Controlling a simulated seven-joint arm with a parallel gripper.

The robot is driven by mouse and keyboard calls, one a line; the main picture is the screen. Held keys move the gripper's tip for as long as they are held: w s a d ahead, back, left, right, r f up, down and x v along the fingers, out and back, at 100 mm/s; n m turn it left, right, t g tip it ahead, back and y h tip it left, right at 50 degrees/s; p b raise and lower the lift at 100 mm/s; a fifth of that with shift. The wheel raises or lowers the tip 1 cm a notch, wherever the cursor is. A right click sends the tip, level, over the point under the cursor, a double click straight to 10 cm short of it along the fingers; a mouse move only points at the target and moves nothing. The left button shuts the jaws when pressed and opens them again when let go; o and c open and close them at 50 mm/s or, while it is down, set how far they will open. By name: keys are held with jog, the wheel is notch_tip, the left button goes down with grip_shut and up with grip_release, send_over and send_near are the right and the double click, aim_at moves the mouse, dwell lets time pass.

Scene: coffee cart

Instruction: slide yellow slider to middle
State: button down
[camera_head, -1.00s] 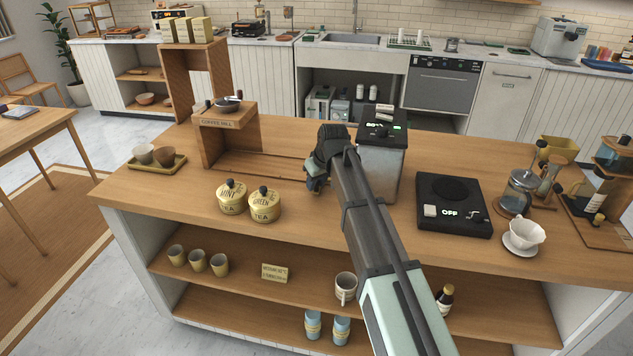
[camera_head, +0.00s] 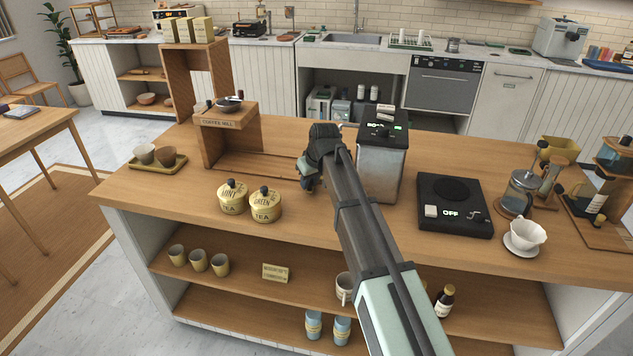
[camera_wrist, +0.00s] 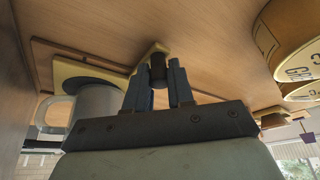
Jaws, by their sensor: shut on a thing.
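In the wrist view, which looks upside down, a yellow piece with a dark round knob, the yellow slider (camera_wrist: 148,53), shows just beyond my gripper (camera_wrist: 160,85). My fingers are shut on the dark knob. A yellow plate with a dark disc (camera_wrist: 88,82) lies to the left, with a grey mug (camera_wrist: 95,105) on it. I cannot tell whether this plate and the yellow piece are joined. In the head view, my gripper (camera_head: 306,178) is low over the counter; my arm hides the slider and mug.
Two tea tins (camera_head: 265,205) stand left of my gripper. The coffee mill stand (camera_head: 228,137) is behind left, with a wooden board on the counter. A grinder-like box (camera_head: 381,165) stands close on the right, and a black scale (camera_head: 454,208) farther right.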

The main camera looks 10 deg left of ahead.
jog(key=a, duration=1.5)
jog(key=shift+a, duration=0.3)
jog(key=c, duration=1)
grip_release()
jog(key=v, duration=1.4)
jog(key=shift+a+f, duration=0.1)
